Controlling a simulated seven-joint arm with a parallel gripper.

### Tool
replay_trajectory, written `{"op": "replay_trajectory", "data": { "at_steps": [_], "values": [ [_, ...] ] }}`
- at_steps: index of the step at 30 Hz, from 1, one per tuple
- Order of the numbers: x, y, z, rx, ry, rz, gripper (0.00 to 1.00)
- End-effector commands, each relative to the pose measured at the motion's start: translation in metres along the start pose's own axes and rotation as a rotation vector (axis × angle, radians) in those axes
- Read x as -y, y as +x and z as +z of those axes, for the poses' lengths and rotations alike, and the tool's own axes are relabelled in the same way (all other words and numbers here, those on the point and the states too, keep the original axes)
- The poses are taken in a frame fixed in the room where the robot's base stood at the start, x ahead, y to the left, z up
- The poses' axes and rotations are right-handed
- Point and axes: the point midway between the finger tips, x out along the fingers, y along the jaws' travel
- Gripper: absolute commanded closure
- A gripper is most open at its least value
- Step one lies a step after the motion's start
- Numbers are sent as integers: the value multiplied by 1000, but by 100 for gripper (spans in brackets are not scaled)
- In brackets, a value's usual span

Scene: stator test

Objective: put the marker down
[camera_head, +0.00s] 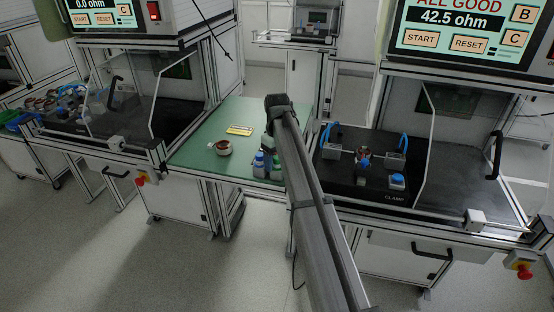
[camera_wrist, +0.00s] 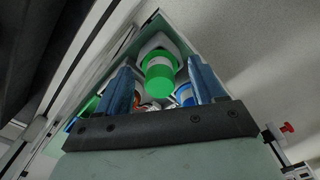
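My gripper (camera_wrist: 161,64) shows in the wrist view with its two blue fingers spread apart. A green-capped item (camera_wrist: 158,78) with a pale body is seen between the fingertips, with a narrow gap on each side. I cannot tell whether it is the marker. A blue-capped item (camera_wrist: 184,95) is partly hidden beside the right finger. In the head view, a blue-capped item (camera_head: 259,160) stands at the front edge of the green table (camera_head: 197,158), with another item (camera_head: 276,168) beside it, partly hidden by my arm.
A tape roll (camera_head: 223,147) and a yellow object (camera_head: 240,130) lie on the green table. A black clamp station (camera_head: 340,180) with blue parts stands to the right, under a screen (camera_head: 462,28). Another station (camera_head: 110,120) stands to the left. The table's left side is mostly clear.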

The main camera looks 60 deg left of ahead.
Motion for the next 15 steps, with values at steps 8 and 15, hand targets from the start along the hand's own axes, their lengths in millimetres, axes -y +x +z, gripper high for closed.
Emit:
{"op": "replay_trajectory", "data": {
  "at_steps": [8, 15],
  "values": [
    [0, -2, 0, 0, 0, 0, 32],
    [0, -30, -1, -1, 0, 1, 32]
  ]
}}
